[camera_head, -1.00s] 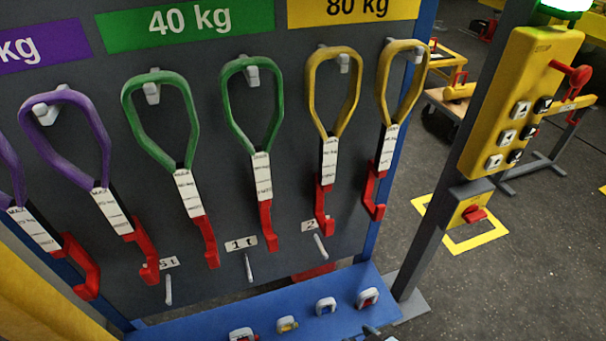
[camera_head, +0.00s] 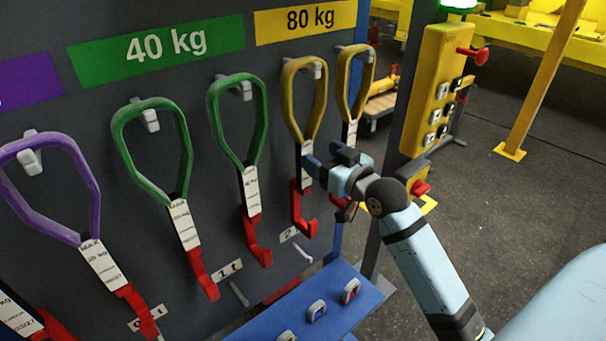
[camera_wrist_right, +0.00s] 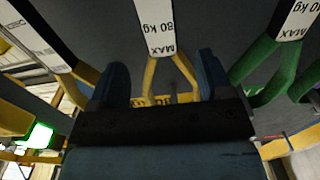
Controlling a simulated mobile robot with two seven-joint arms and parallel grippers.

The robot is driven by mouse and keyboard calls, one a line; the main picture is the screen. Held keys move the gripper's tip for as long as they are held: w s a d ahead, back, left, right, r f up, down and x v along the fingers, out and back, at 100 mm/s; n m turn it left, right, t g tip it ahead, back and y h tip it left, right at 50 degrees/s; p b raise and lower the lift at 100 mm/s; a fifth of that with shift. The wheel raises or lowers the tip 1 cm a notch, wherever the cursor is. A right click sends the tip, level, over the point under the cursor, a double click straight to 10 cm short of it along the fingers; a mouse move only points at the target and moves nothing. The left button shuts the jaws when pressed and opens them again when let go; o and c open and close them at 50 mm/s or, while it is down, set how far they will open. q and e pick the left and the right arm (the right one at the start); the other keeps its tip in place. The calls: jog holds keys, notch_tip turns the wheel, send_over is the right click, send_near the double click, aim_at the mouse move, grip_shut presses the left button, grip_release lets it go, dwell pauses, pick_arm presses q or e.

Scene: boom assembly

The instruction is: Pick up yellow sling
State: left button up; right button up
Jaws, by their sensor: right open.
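Two yellow slings hang on hooks under the 80 kg sign, each with a white label and a red hook below. The left yellow sling (camera_head: 290,100) is closest to my right gripper (camera_head: 320,168), which is beside its white label. In the right wrist view, which is upside down, that sling's label (camera_wrist_right: 160,28) and yellow strap (camera_wrist_right: 185,72) show between the two open fingers of the gripper (camera_wrist_right: 160,85). I cannot tell if the fingers touch it. The other yellow sling (camera_head: 368,72) hangs to the right, its lower part partly hidden by my gripper. My left gripper is out of view.
Green slings (camera_head: 262,125) and a purple sling (camera_head: 82,185) hang to the left on the grey board (camera_head: 205,60). A blue shelf (camera_head: 335,320) is below. A yellow control box (camera_head: 430,90) on a post stands to the right, close to my right arm.

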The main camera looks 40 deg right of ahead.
aim_at(307, 146)
jog(key=w, duration=0.3)
jog(key=shift+w+r+p, duration=0.1)
jog(key=shift+w+p, duration=0.1)
jog(key=shift+p, duration=0.2)
jog(key=w, duration=0.2)
jog(key=w+p, duration=0.1)
jog(key=shift+w+a+r+p, duration=0.1)
jog(key=shift+w+a+p, duration=0.2)
jog(key=shift+w+a, duration=0.1)
jog(key=shift+w, duration=0.45)
jog(key=shift+s, duration=0.1)
jog(key=c, duration=0.3)
grip_shut()
